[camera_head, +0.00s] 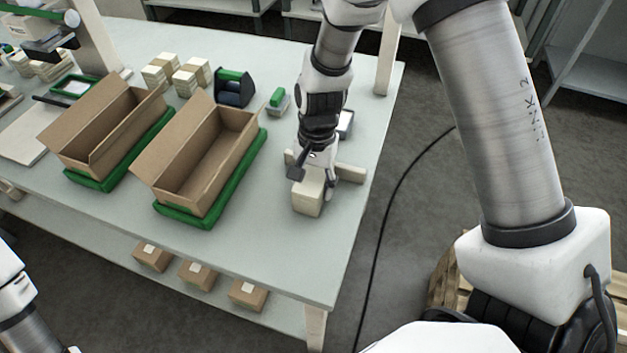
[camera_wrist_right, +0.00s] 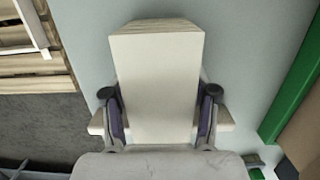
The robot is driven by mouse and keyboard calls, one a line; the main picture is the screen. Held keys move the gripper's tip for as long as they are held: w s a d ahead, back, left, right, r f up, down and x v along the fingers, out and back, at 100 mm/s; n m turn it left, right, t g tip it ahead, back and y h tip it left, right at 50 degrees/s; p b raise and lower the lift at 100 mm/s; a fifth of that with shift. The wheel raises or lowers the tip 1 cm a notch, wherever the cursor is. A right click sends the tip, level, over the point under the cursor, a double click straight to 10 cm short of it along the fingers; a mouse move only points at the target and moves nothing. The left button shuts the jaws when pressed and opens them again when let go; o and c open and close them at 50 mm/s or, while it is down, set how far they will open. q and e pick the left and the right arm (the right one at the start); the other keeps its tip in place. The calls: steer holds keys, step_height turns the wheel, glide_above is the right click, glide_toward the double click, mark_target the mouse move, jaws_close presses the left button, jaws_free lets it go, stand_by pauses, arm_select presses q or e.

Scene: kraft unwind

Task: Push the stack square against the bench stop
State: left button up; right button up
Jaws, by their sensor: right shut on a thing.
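The stack (camera_head: 307,198) is a pale cream block with layered wood-coloured edges, on the bench near its right end. My right gripper (camera_head: 311,180) is shut on it from above, one finger on each side. In the right wrist view the stack (camera_wrist_right: 157,80) sits between the two fingers. The bench stop (camera_head: 350,173) is a pale wooden bar just behind the stack. In the wrist view its ends (camera_wrist_right: 226,121) show past both fingers. The gripper hides where stack and stop meet, so I cannot tell whether they touch. Only part of my left arm shows, without its gripper.
Two open cardboard boxes (camera_head: 207,170) stand in green trays (camera_head: 185,217) to the left. A tape dispenser (camera_head: 232,88) and small stacks (camera_head: 190,76) are behind them. The bench (camera_head: 270,245) is clear in front of the stack. Its right edge is close.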

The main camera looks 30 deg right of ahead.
steer(key=o, duration=1.2)
steer(key=shift+o, duration=0.2)
